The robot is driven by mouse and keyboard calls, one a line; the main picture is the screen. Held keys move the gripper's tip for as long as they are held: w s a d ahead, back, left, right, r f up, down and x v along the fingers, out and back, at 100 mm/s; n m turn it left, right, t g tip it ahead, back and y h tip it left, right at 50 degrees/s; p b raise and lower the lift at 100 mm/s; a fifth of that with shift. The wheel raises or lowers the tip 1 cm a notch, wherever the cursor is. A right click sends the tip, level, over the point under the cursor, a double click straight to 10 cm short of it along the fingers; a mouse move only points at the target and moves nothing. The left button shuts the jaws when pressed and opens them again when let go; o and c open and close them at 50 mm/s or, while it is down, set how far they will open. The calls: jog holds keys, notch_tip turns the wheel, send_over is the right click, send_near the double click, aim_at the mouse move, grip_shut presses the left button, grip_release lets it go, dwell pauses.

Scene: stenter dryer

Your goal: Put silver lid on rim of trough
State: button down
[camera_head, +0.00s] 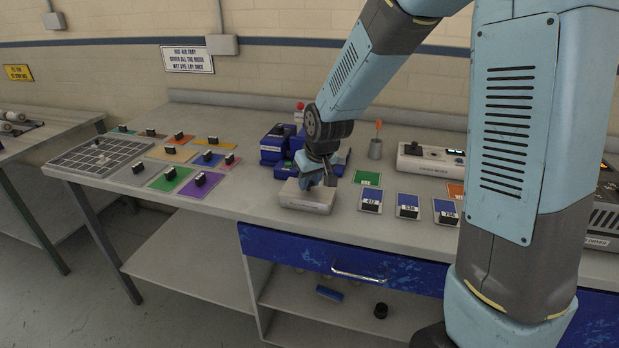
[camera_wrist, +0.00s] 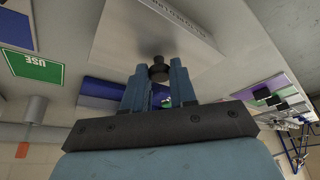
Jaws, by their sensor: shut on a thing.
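The silver lid (camera_head: 303,204) is a pale, box-like piece with a small label on its front side, near the front edge of the bench. In the wrist view its flat silver face (camera_wrist: 135,28) fills the top middle, with a black knob (camera_wrist: 158,68) standing on it. My gripper (camera_head: 318,180) points down over the lid and is shut on the knob, between the two blue fingers (camera_wrist: 158,80). I cannot tell whether the lid rests on the bench or hangs just above it. No trough is clearly identifiable; a blue unit (camera_head: 285,143) stands behind my gripper, partly hidden.
Coloured cards (camera_head: 168,178) with black-handled pieces and a grey grid rack (camera_head: 98,157) lie to the left. Bare bench lies left of the lid.

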dwell(0.3)
jog(key=c, duration=0.8)
grip_release()
jog(key=v, duration=1.2)
jog(key=s+d+r+m, duration=0.1)
jog(key=s+d+r, duration=0.1)
jog(key=s+d, duration=0.3)
jog(key=s+d+r+m+t+h, duration=0.1)
jog(key=s+d+r+m, duration=0.1)
jog(key=s+d, duration=0.4)
jog(key=s+d+r+m, duration=0.2)
jog(key=s+d+r, duration=0.2)
jog(key=s, duration=0.6)
jog(key=shift+d+r+t+h, duration=0.1)
jog(key=shift+d+t+h, duration=0.1)
jog(key=shift+d, duration=0.15)
jog(key=shift+d+r+t+h, duration=0.1)
jog(key=shift+d+r+h, duration=0.1)
jog(key=shift+d, duration=0.2)
